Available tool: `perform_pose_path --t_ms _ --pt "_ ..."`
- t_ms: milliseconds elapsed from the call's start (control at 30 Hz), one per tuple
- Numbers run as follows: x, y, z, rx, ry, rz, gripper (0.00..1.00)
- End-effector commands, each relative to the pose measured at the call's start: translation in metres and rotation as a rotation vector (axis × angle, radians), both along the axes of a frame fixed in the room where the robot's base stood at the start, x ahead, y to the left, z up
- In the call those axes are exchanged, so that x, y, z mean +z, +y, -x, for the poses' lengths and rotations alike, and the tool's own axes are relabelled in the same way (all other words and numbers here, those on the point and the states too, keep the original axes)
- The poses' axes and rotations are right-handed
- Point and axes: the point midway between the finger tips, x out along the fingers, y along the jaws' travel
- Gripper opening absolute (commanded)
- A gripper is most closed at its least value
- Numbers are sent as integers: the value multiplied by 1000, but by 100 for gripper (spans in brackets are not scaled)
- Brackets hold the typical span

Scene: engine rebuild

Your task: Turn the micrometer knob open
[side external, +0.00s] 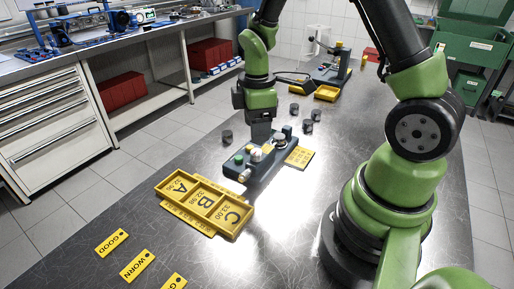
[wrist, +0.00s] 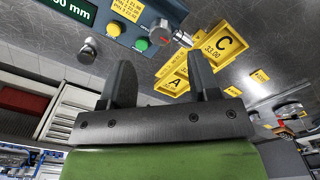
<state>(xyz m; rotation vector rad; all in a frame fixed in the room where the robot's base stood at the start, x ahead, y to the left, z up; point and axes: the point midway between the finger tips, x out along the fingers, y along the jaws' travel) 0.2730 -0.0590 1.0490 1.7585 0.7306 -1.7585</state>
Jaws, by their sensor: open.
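The micrometer is a blue-grey bench unit (side external: 262,170) on the metal table. It shows at the top of the wrist view (wrist: 150,12), with a green button, a yellow button and part of a display ending in "mm". A silver knob (side external: 244,175) sticks out of its front left end. My gripper (wrist: 160,68) is open and empty. In the side view my gripper (side external: 261,138) hangs just over the unit, and its fingers are hard to make out.
A yellow tray (side external: 232,235) with A, B and C compartments stands in front of the unit. Several dark cylinders (side external: 307,126) stand behind and beside it. Yellow GOOD and WORN labels (side external: 137,266) lie at the front left.

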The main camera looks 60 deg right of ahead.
Motion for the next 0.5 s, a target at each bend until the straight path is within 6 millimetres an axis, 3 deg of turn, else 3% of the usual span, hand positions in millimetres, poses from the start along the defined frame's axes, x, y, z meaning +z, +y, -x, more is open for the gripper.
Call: perform_pose_path --t_ms 200,500 --pt "-41 1 1 -1 5 -2 56" --pt "-64 0 0 -2 -2 -1 56"
